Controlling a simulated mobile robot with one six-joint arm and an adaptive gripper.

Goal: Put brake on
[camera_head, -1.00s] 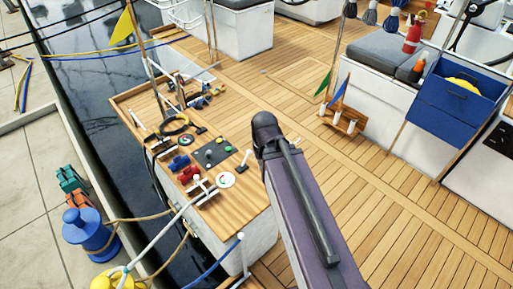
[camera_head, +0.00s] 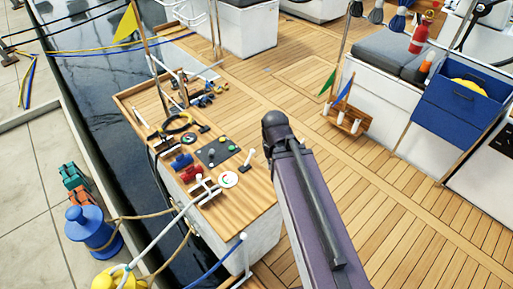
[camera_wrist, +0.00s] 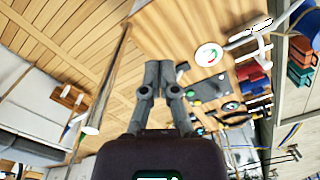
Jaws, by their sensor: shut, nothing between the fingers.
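A wooden console (camera_head: 252,200) on the deck carries several controls. On it are a white-handled lever (camera_head: 247,158) with a dark base, a black panel (camera_head: 218,151) with coloured knobs, a round white dial (camera_head: 229,180), a red block (camera_head: 190,173) and a blue block (camera_head: 181,161). I cannot tell which control is the brake. My gripper (camera_wrist: 166,67) is shut and empty in the wrist view, apart from the controls. The dial (camera_wrist: 209,54) and panel (camera_wrist: 208,86) show beyond and right of its fingertips. The head view shows my arm but not the fingers.
A blue bin (camera_head: 460,105) and a grey-cushioned seat (camera_head: 385,55) stand at the right. A wooden rack (camera_head: 345,121) with flags sits on the deck. Ropes and a blue bollard (camera_head: 90,228) are at left. The deck right of the console is open.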

